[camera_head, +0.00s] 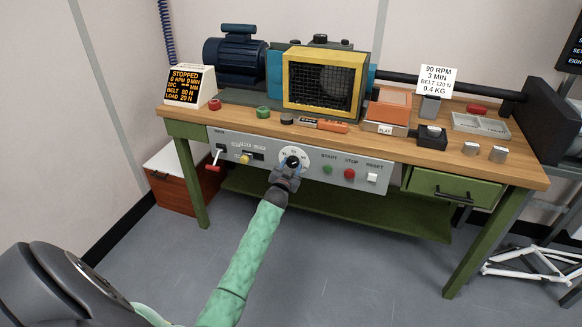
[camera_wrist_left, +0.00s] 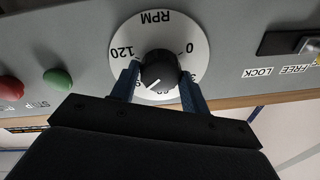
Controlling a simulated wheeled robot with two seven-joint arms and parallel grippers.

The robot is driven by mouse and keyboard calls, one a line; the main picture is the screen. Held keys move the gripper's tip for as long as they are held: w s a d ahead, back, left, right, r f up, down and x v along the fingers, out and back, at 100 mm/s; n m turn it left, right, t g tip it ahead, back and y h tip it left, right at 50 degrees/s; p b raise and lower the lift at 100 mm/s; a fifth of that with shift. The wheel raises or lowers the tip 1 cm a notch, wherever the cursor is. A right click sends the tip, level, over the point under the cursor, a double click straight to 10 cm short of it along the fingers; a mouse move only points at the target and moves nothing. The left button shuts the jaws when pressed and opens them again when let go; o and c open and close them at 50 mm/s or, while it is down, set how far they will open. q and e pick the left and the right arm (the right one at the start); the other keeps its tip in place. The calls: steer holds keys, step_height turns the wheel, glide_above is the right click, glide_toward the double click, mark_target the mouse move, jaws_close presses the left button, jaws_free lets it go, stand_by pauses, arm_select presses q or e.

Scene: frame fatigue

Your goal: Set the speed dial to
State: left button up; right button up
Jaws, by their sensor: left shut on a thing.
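The speed dial (camera_head: 292,161) is on the grey control panel (camera_head: 233,148) along the bench's front. In the left wrist view it is a black knob (camera_wrist_left: 159,70) with a white pointer line, on a white RPM scale plate (camera_wrist_left: 155,24) seen upside down, with 0 and 120 readable. The pointer slants toward the lower left in that view; the number under it is hidden. My left gripper (camera_head: 288,173) has its blue fingers on both sides of the knob and is shut on it; it also shows in the left wrist view (camera_wrist_left: 160,86). My right gripper is not in view.
A green start button (camera_head: 327,169), red stop button (camera_head: 349,173) and white reset switch (camera_head: 372,177) sit right of the dial. A sign (camera_head: 437,78) reads 90 RPM, 3 MIN. The display (camera_head: 187,84) reads STOPPED. A yellow mesh guard (camera_head: 323,82) stands above the dial.

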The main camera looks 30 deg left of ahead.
arm_select(q)
steer(key=shift+m, duration=0.7)
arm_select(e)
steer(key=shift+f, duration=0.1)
arm_select(q)
steer(key=o, duration=1)
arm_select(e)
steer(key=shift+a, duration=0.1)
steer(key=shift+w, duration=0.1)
arm_select(q)
steer(key=shift+s+d+f, duration=0.15)
steer(key=shift+s, duration=0.35)
steer(key=b+v, duration=0.1)
steer(key=v, duration=0.5)
steer(key=shift+s, duration=0.35)
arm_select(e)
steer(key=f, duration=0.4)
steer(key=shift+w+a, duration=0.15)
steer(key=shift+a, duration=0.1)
